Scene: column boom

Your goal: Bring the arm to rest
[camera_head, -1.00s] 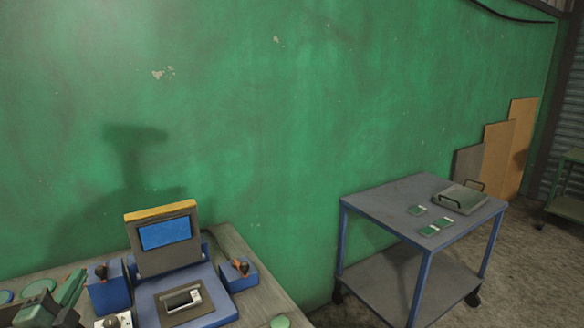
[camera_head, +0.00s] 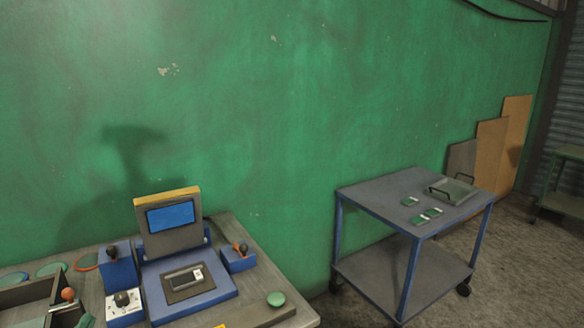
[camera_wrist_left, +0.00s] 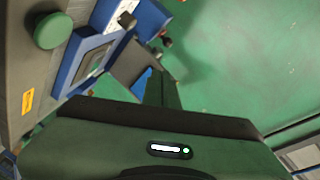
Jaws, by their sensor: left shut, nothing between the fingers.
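My right gripper is in neither view.
The workbench (camera_head: 295,311) carries a tray (camera_head: 28,292), a white knob box (camera_head: 124,308) and a green button (camera_head: 275,299). A blue-legged cart (camera_head: 385,190) with small green boards (camera_head: 417,220) and a handled lid (camera_head: 453,192) stands right. Open floor lies beyond it.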

